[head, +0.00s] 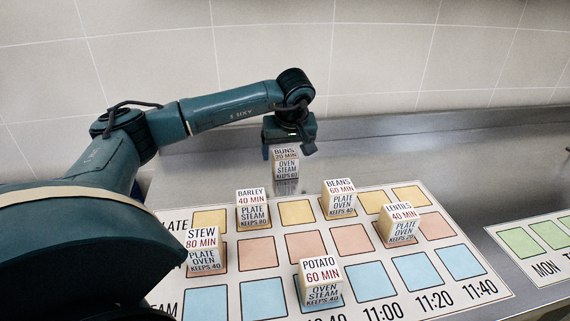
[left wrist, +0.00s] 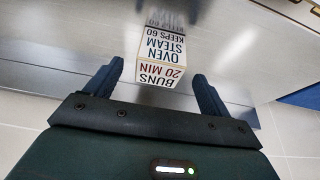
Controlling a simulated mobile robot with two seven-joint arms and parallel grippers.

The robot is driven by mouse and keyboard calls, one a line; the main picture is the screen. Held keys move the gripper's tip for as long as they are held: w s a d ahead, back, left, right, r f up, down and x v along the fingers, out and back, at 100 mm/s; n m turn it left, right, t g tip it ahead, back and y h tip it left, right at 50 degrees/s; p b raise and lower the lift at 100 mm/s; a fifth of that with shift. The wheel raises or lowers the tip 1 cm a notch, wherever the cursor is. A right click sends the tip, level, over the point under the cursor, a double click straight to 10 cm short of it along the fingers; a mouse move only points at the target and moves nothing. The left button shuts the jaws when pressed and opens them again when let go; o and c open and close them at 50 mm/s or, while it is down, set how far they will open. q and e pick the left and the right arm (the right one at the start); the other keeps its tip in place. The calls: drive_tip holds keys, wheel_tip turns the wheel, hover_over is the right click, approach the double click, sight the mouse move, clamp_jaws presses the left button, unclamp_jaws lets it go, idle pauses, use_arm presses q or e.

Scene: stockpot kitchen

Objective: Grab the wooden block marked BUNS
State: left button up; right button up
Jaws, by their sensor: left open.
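The wooden block marked BUNS (head: 286,166) stands on the steel counter behind the chart, with its label facing forward. My left gripper (head: 289,146) is over it, pointing down, open. In the left wrist view the BUNS block (left wrist: 163,58) shows between and just beyond the two fingers of the left gripper (left wrist: 159,85), with gaps on both sides. I cannot tell whether a finger touches it. My right gripper is in neither view.
A chart (head: 252,291) with coloured squares lies on the counter. Blocks marked BARLEY (head: 252,209), BEANS (head: 340,200), LENTILS (head: 399,225), STEW (head: 205,251) and POTATO (head: 320,283) stand on it. A second chart (head: 521,241) lies at the right. A tiled wall rises behind.

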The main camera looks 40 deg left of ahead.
sight(285, 154)
use_arm(q)
drive_tip(key=shift+w+a+x, duration=0.1)
drive_tip(key=shift+a+x, duration=0.05)
drive_tip(key=shift+x, duration=1.2)
drive_tip(key=shift+w+a+x, duration=0.15)
drive_tip(key=shift+x, duration=1.25)
drive_tip(key=shift+r, duration=0.2)
drive_tip(key=shift+c, duration=0.3)
drive_tip(key=c, duration=1.1)
